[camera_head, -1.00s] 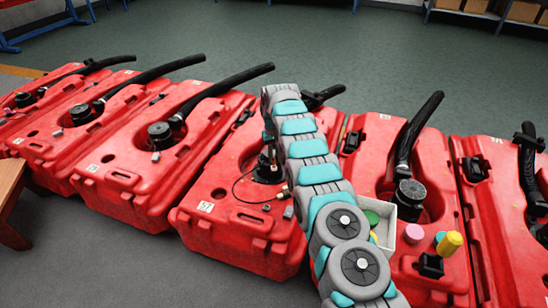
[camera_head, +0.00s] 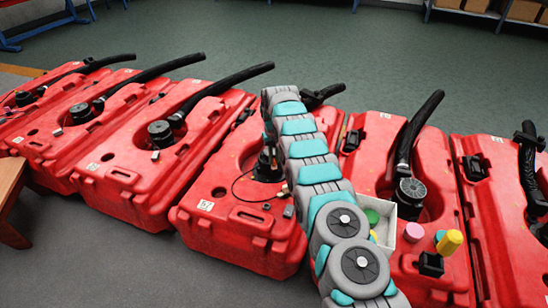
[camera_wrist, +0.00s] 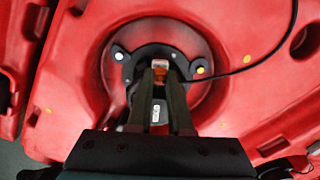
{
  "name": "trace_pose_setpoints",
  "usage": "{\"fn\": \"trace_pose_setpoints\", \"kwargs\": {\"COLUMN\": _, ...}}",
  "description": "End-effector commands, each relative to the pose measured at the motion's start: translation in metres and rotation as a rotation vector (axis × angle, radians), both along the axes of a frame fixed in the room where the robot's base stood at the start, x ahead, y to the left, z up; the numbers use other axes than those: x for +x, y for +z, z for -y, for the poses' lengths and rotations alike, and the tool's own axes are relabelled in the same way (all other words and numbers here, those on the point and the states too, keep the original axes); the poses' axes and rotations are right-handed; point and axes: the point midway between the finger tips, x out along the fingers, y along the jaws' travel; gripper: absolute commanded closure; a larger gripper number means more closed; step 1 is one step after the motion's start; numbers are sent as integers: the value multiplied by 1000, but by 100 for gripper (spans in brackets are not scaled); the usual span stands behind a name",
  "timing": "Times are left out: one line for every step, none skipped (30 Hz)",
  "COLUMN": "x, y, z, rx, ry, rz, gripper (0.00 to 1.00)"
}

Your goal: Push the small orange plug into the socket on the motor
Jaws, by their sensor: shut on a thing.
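The small orange plug (camera_wrist: 160,71) is between the fingertips of my gripper (camera_wrist: 160,78), which is shut on it. It is over the dark round motor (camera_wrist: 146,56), set in a round recess of the red tank. The socket is hidden behind the plug and fingers, so I cannot tell how far in the plug sits. In the head view my gripper (camera_head: 268,160) is low over the motor (camera_head: 266,173) of the middle tank, partly covered by my arm.
A thin black cable (camera_wrist: 248,68) runs right from the motor and curves upward across the red tank (camera_head: 250,220). More red tanks with black hoses (camera_head: 228,87) stand on both sides. A white bin (camera_head: 384,232) and coloured caps (camera_head: 413,231) are right of my arm.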

Motion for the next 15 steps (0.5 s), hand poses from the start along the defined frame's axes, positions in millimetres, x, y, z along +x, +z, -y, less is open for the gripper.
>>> {"fn": "trace_pose_setpoints", "kwargs": {"x": 0, "y": -2, "z": 0, "rx": 0, "ry": 0, "rz": 0, "gripper": 100}}
{"fn": "trace_pose_setpoints", "kwargs": {"x": 0, "y": -3, "z": 0, "rx": 0, "ry": 0, "rz": -1, "gripper": 100}}
{"fn": "trace_pose_setpoints", "kwargs": {"x": 0, "y": -4, "z": 0, "rx": 0, "ry": 0, "rz": 0, "gripper": 100}}
{"fn": "trace_pose_setpoints", "kwargs": {"x": 0, "y": -5, "z": 0, "rx": 0, "ry": 0, "rz": 0, "gripper": 100}}
{"fn": "trace_pose_setpoints", "kwargs": {"x": 0, "y": -6, "z": 0, "rx": 0, "ry": 0, "rz": 0, "gripper": 100}}
{"fn": "trace_pose_setpoints", "kwargs": {"x": 0, "y": -7, "z": 0, "rx": 0, "ry": 0, "rz": 0, "gripper": 100}}
{"fn": "trace_pose_setpoints", "kwargs": {"x": 0, "y": -7, "z": 0, "rx": 0, "ry": 0, "rz": 0, "gripper": 100}}
{"fn": "trace_pose_setpoints", "kwargs": {"x": 0, "y": -8, "z": 0, "rx": 0, "ry": 0, "rz": 0, "gripper": 81}}
{"fn": "trace_pose_setpoints", "kwargs": {"x": 0, "y": -7, "z": 0, "rx": 0, "ry": 0, "rz": 0, "gripper": 76}}
{"fn": "trace_pose_setpoints", "kwargs": {"x": 0, "y": -7, "z": 0, "rx": 0, "ry": 0, "rz": 0, "gripper": 73}}
{"fn": "trace_pose_setpoints", "kwargs": {"x": 0, "y": -7, "z": 0, "rx": 0, "ry": 0, "rz": 0, "gripper": 69}}
{"fn": "trace_pose_setpoints", "kwargs": {"x": 0, "y": -7, "z": 0, "rx": 0, "ry": 0, "rz": 0, "gripper": 65}}
{"fn": "trace_pose_setpoints", "kwargs": {"x": 0, "y": -7, "z": 0, "rx": 0, "ry": 0, "rz": 0, "gripper": 62}}
{"fn": "trace_pose_setpoints", "kwargs": {"x": 0, "y": -7, "z": 0, "rx": 0, "ry": 0, "rz": 0, "gripper": 58}}
{"fn": "trace_pose_setpoints", "kwargs": {"x": 0, "y": -7, "z": 0, "rx": 0, "ry": 0, "rz": 1, "gripper": 54}}
